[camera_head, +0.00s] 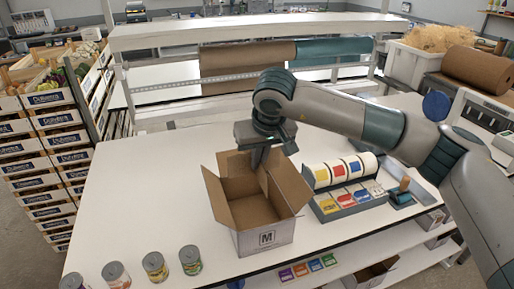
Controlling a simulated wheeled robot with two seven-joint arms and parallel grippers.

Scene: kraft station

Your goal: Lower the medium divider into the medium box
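The medium box (265,240) is an open cardboard box with a white front marked "M". It stands upright near the front edge of the white table, with its flaps spread outward. My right gripper (263,157) points down just above and behind the box's far rim, close to its back flap. Its fingertips are small and partly hidden, so I cannot tell whether it is open or shut. I cannot make out the medium divider apart from the brown flaps. The visible part of the box floor looks bare. My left gripper is not in view.
Several cans (155,266) stand at the table's front left. A rack of tape or label rolls (344,185) and a stamp (403,187) are right of the box. A shelf with brown paper roll (245,56) spans the back.

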